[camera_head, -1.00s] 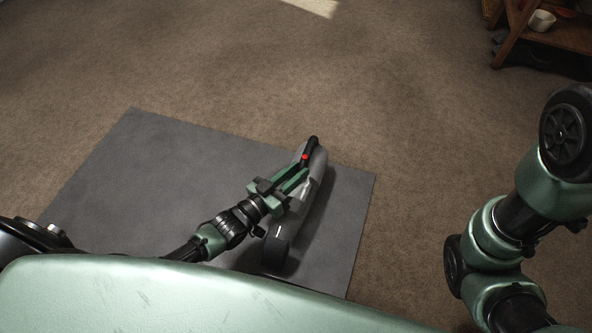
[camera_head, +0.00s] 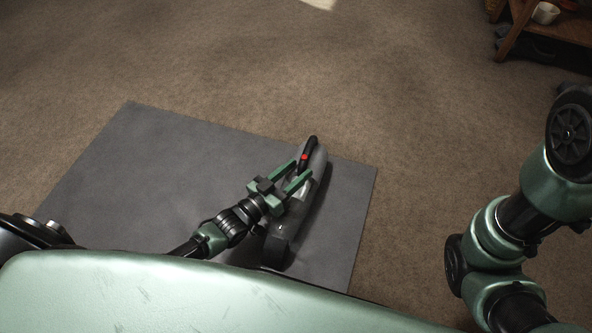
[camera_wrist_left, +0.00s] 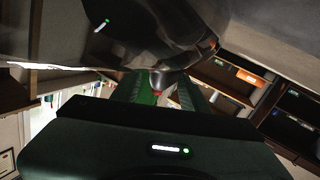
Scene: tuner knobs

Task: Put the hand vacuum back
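The hand vacuum (camera_head: 318,160) is a long grey body with a black handle and a red button. It is over the grey mat, its black end (camera_head: 277,250) toward me. I cannot tell whether it rests fully on the mat. My left gripper (camera_head: 303,170) is open, its green fingers spread with the lower end of the handle between the tips. In the left wrist view the vacuum's dark body (camera_wrist_left: 150,35) fills the top, and a small red and grey part shows between the parted fingers (camera_wrist_left: 165,88). My right gripper is out of view.
The grey mat (camera_head: 150,160) lies on brown carpet (camera_head: 400,90), its left part bare. A wooden shelf unit (camera_head: 560,35) with a white cup (camera_head: 545,12) stands at the top right. My right arm shows at the right. No vacuum holder can be made out.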

